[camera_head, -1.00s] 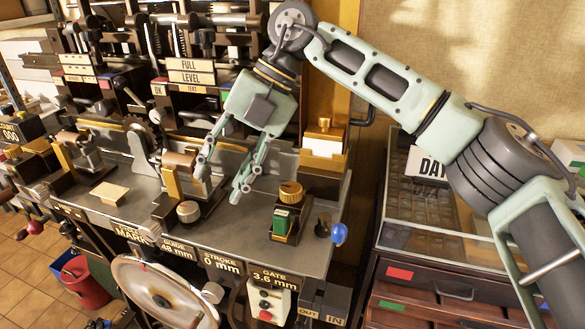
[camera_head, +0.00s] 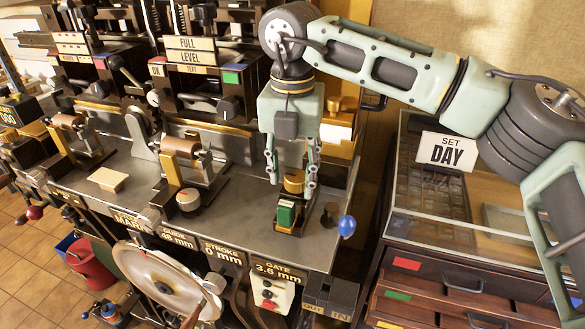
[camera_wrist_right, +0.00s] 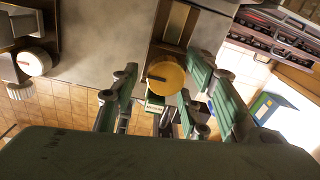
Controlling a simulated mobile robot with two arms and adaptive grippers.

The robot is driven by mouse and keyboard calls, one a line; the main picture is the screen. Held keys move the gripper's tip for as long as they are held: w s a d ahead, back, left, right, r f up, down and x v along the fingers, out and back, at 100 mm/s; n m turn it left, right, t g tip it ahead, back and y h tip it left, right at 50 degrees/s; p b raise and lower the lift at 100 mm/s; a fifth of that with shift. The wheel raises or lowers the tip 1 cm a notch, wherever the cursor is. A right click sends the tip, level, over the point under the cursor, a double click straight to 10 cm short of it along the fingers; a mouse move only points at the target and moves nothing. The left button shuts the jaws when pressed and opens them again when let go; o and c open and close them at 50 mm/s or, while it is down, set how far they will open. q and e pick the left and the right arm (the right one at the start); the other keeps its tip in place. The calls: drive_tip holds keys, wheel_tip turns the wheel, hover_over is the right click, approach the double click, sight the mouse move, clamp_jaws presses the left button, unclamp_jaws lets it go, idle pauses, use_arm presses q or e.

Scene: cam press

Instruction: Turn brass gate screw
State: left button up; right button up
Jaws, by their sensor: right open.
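The brass gate screw (camera_head: 294,180) is a round knurled brass knob on top of the gate block with the green front (camera_head: 287,212), at the right end of the machine bench. In the right wrist view the brass screw (camera_wrist_right: 166,77) shows from above with a dark slot or mark on its face. My right gripper (camera_head: 293,182) is open and points down. Its fingers stand on either side of the screw, apart from it as far as I can tell. In the wrist view the fingers (camera_wrist_right: 158,105) flank the knob. My left gripper is not in view.
A blue ball-topped lever (camera_head: 347,226) stands right of the gate block. A "GATE 3.6 mm" plate (camera_head: 279,271) is on the bench front. A glass-topped cabinet with a "SET DAY" card (camera_head: 448,150) stands at the right.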

drive_tip(key=c, duration=1.1)
drive_tip(key=shift+o, duration=0.2)
drive_tip(key=shift+n, duration=0.3)
drive_tip(key=n, duration=0.5)
drive_tip(key=shift+s, duration=0.15)
drive_tip(key=n, duration=0.6)
drive_tip(key=shift+s, duration=0.15)
drive_tip(key=shift+d+f, duration=0.1)
